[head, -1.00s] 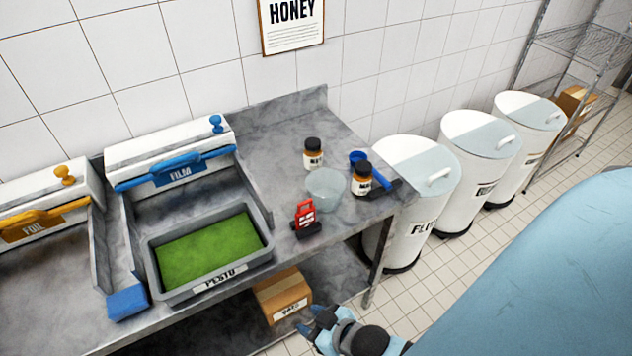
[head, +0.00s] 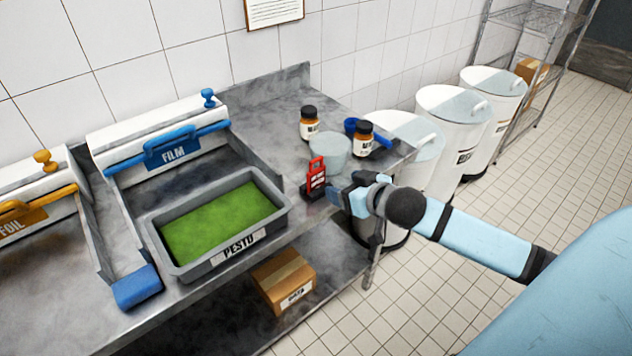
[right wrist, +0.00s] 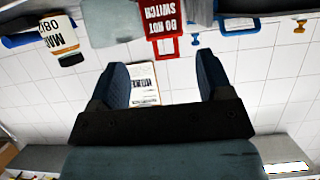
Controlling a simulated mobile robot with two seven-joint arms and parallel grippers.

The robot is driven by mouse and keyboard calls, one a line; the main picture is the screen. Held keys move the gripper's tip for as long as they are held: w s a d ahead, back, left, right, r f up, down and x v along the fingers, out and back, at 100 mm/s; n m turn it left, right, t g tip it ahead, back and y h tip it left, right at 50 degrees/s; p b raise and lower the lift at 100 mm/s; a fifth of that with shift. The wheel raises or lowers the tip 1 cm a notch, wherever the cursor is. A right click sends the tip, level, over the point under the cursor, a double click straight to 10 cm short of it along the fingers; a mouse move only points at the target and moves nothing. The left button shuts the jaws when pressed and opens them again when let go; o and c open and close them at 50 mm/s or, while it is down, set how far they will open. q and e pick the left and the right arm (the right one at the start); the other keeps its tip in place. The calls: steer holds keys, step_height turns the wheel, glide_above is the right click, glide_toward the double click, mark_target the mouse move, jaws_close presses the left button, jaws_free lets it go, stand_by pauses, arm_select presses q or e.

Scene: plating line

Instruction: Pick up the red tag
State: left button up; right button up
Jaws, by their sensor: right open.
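The red tag (head: 317,173) stands upright in a dark base (head: 314,192) near the front edge of the steel counter, right of the pesto tray. In the right wrist view the red tag (right wrist: 164,22) appears upside down at the top, reading "DO NOT SWITCH", beyond the fingertips. My right gripper (head: 335,191) is close to the tag on its right side in the head view. In the right wrist view its two blue fingers (right wrist: 164,82) are spread wide with nothing between them. My left gripper is not in view.
A translucent bowl (head: 330,152) stands just behind the tag. Two labelled jars (head: 309,125) (head: 363,140) and a blue scoop (head: 351,127) are behind. The grey pesto tray (head: 281,216) is to the left. A cardboard box (head: 283,280) sits on the lower shelf.

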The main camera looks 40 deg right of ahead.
mark_target(318, 178)
steer(key=x, duration=0.5)
steer(key=shift+w+f, duration=0.2)
steer(key=shift+w, duration=0.15)
steer(key=shift+x, duration=2.85)
steer(key=shift+s+a+f, duration=0.1)
steer(key=shift+s+a, duration=0.05)
steer(key=shift+a, duration=0.05)
steer(key=c, duration=0.7)
